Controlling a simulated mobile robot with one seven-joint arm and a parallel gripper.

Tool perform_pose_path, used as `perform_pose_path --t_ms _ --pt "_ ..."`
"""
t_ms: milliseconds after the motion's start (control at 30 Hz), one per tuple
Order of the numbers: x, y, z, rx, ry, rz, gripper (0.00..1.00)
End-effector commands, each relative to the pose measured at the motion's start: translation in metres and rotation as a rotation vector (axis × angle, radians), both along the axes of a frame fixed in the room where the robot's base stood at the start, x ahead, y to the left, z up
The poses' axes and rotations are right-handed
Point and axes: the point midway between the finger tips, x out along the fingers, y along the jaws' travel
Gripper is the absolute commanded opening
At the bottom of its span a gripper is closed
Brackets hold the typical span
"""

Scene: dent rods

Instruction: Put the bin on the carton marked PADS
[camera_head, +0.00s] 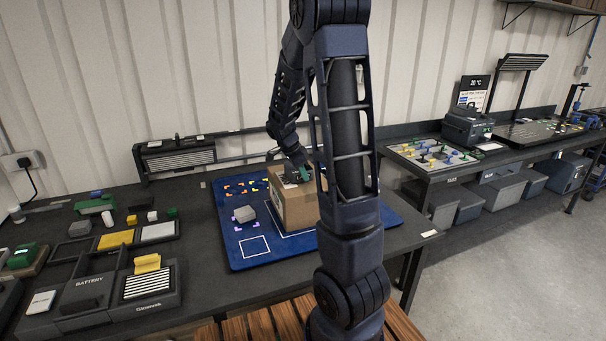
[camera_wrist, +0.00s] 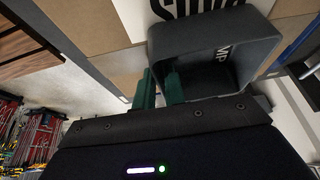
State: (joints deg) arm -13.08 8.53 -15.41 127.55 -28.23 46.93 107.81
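The bin (camera_wrist: 222,52) is a small dark grey open box with partly readable white lettering, seen from above in the wrist view. My gripper (camera_wrist: 160,90) has green fingers, one on each side of a bin wall, and looks shut on that wall. The brown cardboard carton (camera_head: 295,209) stands on the blue mat in the head view, partly hidden by my arm. The bin (camera_head: 292,176) shows dark at the carton's top; whether it rests there or hangs just above is unclear. Black print on a white patch of the carton (camera_wrist: 135,20) is cut off and unreadable.
The blue mat (camera_head: 243,262) also holds a small grey block (camera_head: 245,214) and several coloured pieces. Trays with blocks and a battery box (camera_head: 88,295) fill the bench's left. A second bench with a board (camera_head: 433,153) stands at the right.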

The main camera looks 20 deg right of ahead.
Motion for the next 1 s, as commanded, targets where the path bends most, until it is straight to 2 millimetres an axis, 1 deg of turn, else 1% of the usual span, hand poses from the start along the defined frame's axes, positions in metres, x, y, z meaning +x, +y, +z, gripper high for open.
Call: perform_pose_path --t_ms 33,67,333,467,567,800,1000 --pt "0.0 0.0 0.0 0.0 0.0 0.0 0.22" --pt "0.0 0.0 0.0 0.0 0.0 0.0 0.24" --pt "0.0 0.0 0.001 0.0 0.0 0.0 0.24" --pt "0.0 0.002 0.008 0.0 -0.002 0.001 0.24" --pt "0.001 0.007 0.02 0.0 -0.003 0.001 0.24" --pt "0.0 0.024 0.063 0.001 -0.005 0.001 0.24" --pt "0.0 0.038 0.094 0.001 -0.003 0.0 0.24"
